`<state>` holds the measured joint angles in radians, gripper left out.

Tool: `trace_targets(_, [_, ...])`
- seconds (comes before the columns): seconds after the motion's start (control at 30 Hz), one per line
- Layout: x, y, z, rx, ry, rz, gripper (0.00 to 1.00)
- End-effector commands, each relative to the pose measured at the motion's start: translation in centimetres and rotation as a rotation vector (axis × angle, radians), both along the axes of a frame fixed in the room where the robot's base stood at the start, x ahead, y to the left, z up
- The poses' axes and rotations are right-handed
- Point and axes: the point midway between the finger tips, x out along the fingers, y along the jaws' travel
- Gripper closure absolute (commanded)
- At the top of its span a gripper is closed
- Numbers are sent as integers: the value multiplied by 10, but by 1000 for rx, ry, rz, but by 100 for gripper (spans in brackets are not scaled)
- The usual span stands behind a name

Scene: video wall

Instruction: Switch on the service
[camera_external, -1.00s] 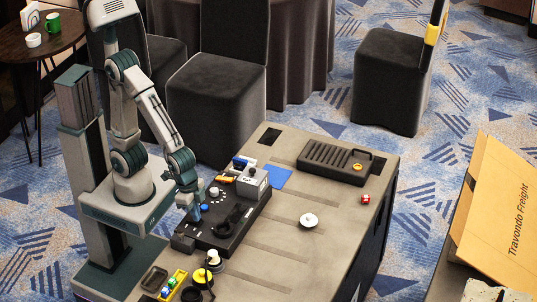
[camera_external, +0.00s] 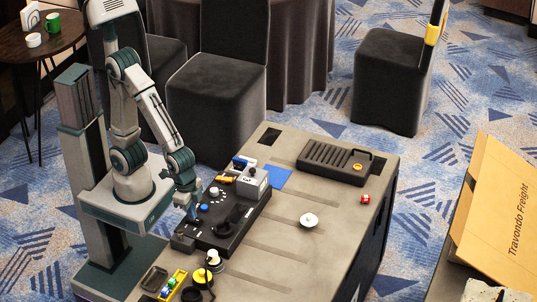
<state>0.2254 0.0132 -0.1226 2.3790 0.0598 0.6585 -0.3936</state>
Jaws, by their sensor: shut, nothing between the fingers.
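A black control panel (camera_external: 222,240) lies on the grey table near my arm. It carries a blue round button (camera_external: 204,208), a white knob (camera_external: 214,191), a large black dial or lever (camera_external: 232,222) and a grey box with a small display (camera_external: 252,181) at its far end. My gripper (camera_external: 191,218) points down at the panel's left edge, just left of the blue button. Its fingers are shut with nothing held. The fingertips are small, and I cannot tell whether they touch the panel. Which control belongs to the service cannot be read.
A black slotted tray (camera_external: 335,162), a white disc (camera_external: 309,220) and a red cube (camera_external: 365,199) lie on the table (camera_external: 285,250). The table's middle right is mostly clear.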

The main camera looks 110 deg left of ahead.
Motion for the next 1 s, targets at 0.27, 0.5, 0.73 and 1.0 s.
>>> trace_targets(0.27, [0,0,2,0,-1,0,100])
trace_targets(0.5, [-3,0,28,0,-1,0,100])
trace_targets(0.73, [-9,0,70,-2,-8,1,100])
trace_targets(1.0, [-18,0,121,-1,-5,0,100])
